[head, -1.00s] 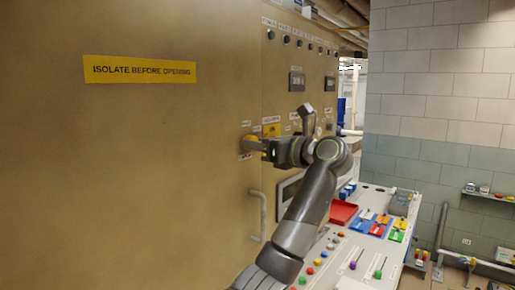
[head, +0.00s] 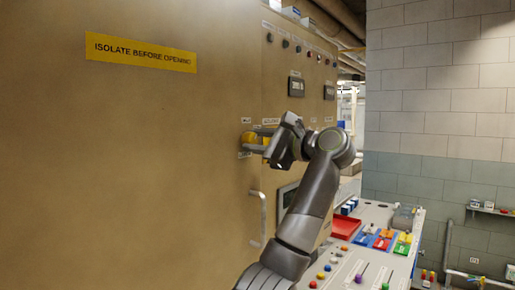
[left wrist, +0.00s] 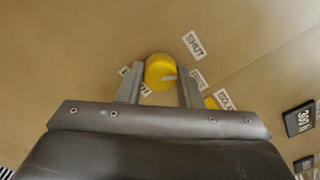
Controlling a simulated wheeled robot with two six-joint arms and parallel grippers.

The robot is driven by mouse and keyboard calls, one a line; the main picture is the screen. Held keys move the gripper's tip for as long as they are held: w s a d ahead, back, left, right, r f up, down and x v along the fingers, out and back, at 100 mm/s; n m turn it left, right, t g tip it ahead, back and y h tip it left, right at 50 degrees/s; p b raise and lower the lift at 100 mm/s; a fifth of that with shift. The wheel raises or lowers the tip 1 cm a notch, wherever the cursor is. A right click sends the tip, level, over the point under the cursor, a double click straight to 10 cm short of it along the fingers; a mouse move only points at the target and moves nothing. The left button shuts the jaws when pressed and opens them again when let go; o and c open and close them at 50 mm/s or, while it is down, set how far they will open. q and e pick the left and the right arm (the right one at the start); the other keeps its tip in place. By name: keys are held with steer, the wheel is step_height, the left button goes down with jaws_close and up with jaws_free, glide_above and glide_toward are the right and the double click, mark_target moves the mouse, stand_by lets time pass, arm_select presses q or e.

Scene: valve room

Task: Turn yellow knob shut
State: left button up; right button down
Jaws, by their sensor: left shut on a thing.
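The yellow knob (head: 248,137) is on the tan cabinet front, left of my left gripper in the head view. My left gripper (head: 256,138) reaches it from the right, shut on it. In the left wrist view the round knob (left wrist: 158,70) sits between the two grey fingers (left wrist: 159,82). A pale mark on its face points right, toward a label partly hidden by the right finger. The SHUT label (left wrist: 194,45) is up and to the right of the knob. Another label at the left is mostly covered by the left finger. My right gripper is not in view.
A yellow part (left wrist: 211,103) lies right of the fingers. A vertical handle (head: 258,219) stands below the knob. A yellow sign (head: 141,52) is at upper left. A sloping console (head: 375,262) with a red tray (head: 346,228) and coloured controls stands at lower right.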

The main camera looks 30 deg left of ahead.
arm_select(q)
steer(key=n+b, duration=0.1)
steer(key=n, duration=0.2)
steer(key=shift+n, duration=1.9)
steer(key=o, duration=1)
